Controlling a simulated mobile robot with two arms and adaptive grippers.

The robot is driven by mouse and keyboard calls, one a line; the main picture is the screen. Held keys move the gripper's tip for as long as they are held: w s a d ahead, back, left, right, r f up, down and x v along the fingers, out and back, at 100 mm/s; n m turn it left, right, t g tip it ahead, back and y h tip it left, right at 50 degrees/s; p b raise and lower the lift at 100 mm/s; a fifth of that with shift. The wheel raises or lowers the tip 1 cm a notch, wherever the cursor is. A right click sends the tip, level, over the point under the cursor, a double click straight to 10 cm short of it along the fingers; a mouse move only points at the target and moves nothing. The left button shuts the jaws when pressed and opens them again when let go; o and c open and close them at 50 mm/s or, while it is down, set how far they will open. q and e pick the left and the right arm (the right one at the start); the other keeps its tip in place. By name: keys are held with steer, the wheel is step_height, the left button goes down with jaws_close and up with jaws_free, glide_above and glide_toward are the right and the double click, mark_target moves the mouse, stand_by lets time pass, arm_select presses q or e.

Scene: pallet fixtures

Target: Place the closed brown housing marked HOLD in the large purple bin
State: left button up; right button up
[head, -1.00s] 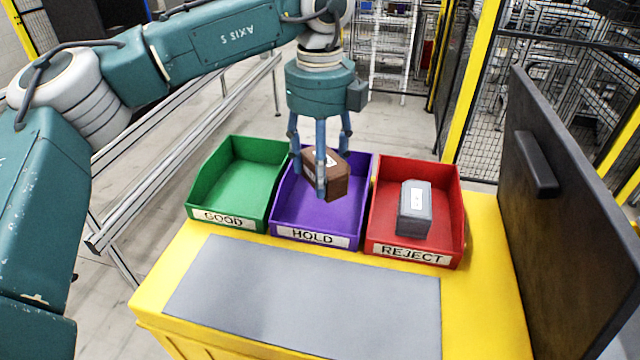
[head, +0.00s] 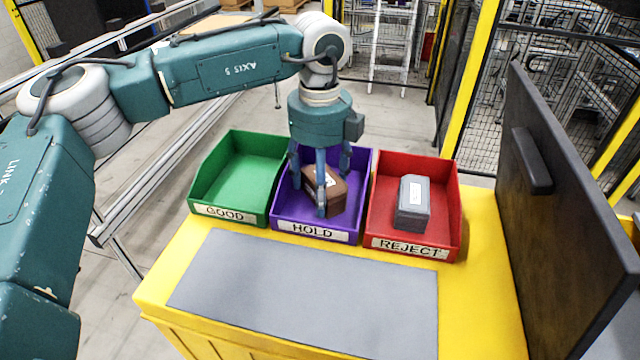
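The brown housing (head: 334,196) is a closed, dark brown box with a white label, whose text is too small to read. It is inside the large purple bin (head: 365,175) labelled HOLD, slightly tilted in the picture. My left gripper (head: 320,190) comes down from above into this bin, its bluish fingers closed around the housing. One finger crosses the front of the housing and hides part of it. I cannot tell whether the housing touches the bin floor. My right gripper is not in view.
A green bin (head: 240,170) labelled GOOD stands empty on the left. A red bin (head: 450,205) labelled REJECT on the right holds a grey housing (head: 413,204). A bare grey mat (head: 300,290) lies in front on the yellow table (head: 480,290). A dark upright panel (head: 560,200) stands at right.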

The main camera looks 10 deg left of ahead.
arm_select(q)
steer(key=shift+r, duration=0.2)
steer(key=shift+w+r, duration=0.1)
steer(key=shift+r, duration=0.15)
step_height(320, 180, up, 11)
steer(key=b, duration=0.2)
steer(key=shift+r, duration=0.2)
